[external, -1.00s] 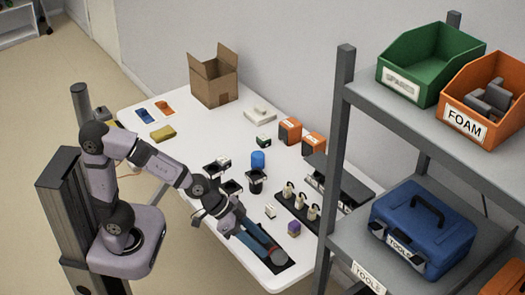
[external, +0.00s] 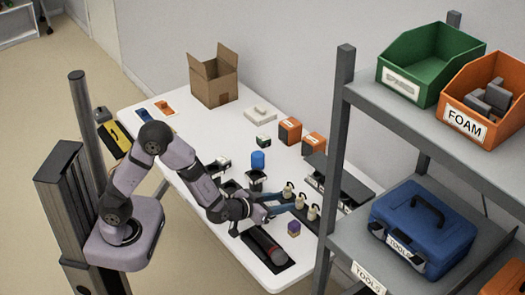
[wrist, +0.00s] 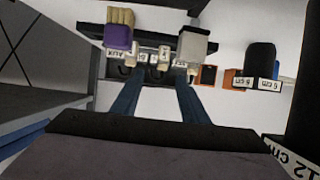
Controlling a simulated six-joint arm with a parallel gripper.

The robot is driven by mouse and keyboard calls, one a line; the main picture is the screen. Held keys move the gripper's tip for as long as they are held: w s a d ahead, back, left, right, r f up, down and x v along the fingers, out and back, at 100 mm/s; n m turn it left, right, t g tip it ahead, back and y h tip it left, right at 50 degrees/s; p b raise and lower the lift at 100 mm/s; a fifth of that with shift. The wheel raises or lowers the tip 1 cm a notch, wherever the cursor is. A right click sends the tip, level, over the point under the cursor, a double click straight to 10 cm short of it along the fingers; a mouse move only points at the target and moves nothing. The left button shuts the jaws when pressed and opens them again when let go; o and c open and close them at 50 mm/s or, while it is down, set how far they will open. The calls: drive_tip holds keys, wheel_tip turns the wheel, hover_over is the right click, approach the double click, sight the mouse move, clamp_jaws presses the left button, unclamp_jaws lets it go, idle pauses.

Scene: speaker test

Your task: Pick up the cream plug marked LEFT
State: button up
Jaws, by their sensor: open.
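Several cream plugs with dark loops stand in a row on a black strip in the external view. One is at the upper left (external: 288,189), one in the middle (external: 300,199) and one at the lower right (external: 313,212). In the wrist view the plugs (wrist: 163,58) appear beyond my fingertips with small upside-down labels. I cannot read which one says LEFT. My gripper (external: 287,202) is open, its blue fingers pointing at the row. In the wrist view my gripper (wrist: 157,80) shows nothing clearly held between the fingers.
A purple block with a tan top (external: 293,229) stands near the row. A pale block (wrist: 193,45) is close to the right finger in the wrist view. A dark cylinder (external: 264,246) lies on a black mat. The grey shelf (external: 340,150) stands on the right.

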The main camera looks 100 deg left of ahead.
sight(299, 197)
drive_tip(key=shift+x, duration=1.05)
drive_tip(key=shift+a+x, duration=0.25)
drive_tip(key=shift+x, duration=1.55)
drive_tip(key=shift+w+a+f, duration=0.15)
drive_tip(key=shift+w+a, duration=0.2)
drive_tip(key=shift+a, duration=0.15)
clamp_jaws()
